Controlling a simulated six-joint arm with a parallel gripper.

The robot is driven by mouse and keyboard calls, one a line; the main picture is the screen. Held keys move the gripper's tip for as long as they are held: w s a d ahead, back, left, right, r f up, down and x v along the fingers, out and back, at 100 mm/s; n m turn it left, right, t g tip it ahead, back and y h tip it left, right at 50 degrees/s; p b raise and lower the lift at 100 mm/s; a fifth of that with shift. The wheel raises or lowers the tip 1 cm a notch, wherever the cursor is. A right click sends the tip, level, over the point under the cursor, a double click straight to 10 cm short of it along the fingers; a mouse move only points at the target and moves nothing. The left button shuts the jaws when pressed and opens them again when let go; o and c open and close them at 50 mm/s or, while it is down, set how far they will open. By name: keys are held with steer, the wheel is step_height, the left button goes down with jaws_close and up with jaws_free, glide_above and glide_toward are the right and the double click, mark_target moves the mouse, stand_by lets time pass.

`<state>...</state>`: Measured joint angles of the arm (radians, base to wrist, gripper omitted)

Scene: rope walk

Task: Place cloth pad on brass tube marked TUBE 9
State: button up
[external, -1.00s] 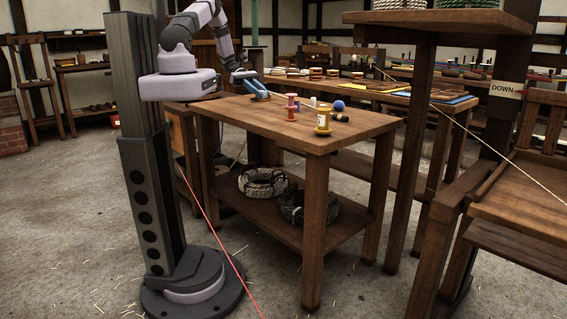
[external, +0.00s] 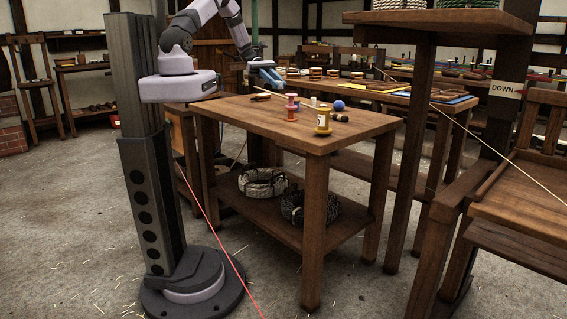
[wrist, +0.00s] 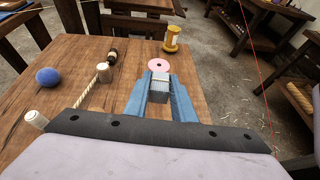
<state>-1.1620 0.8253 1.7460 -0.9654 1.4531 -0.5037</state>
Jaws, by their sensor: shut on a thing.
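My gripper (external: 270,76) is raised above the back of the workbench. In the wrist view its blue fingers (wrist: 161,80) are shut on a small grey, pale-edged block, which looks like the cloth pad (wrist: 160,85). A yellow, brass-coloured flanged tube (external: 323,121) stands upright near the bench's front right, with a pale label too small to read. It also shows at the top of the wrist view (wrist: 172,40), beyond the fingertips and apart from the pad. I cannot confirm that it is TUBE 9.
A pink spool (external: 291,108) stands between gripper and brass-coloured tube. A blue ball (external: 339,105), a dark cylinder (external: 340,118) and pale cylinders (wrist: 104,72) are also on the workbench (external: 270,122). A post and raised shelf (external: 440,17) stand to the right. The bench's front left is clear.

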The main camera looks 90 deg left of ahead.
steer(key=w+d+r+m+g+h, duration=0.15)
steer(key=w+d+r, duration=0.25)
steer(key=w+d, duration=0.75)
step_height(320, 180, up, 4)
steer(key=m+g, duration=0.2)
glide_above(323, 122)
steer(key=a, duration=0.3)
steer(key=shift+h, duration=0.35)
steer(key=shift+d+f+p, duration=0.15)
steer(key=shift+f+p, duration=0.6)
steer(key=shift+f, duration=4.35)
steer(key=shift+t, duration=0.25)
steer(key=shift+f, duration=0.2)
steer(key=o, duration=1)
steer(key=shift+r, duration=0.2)
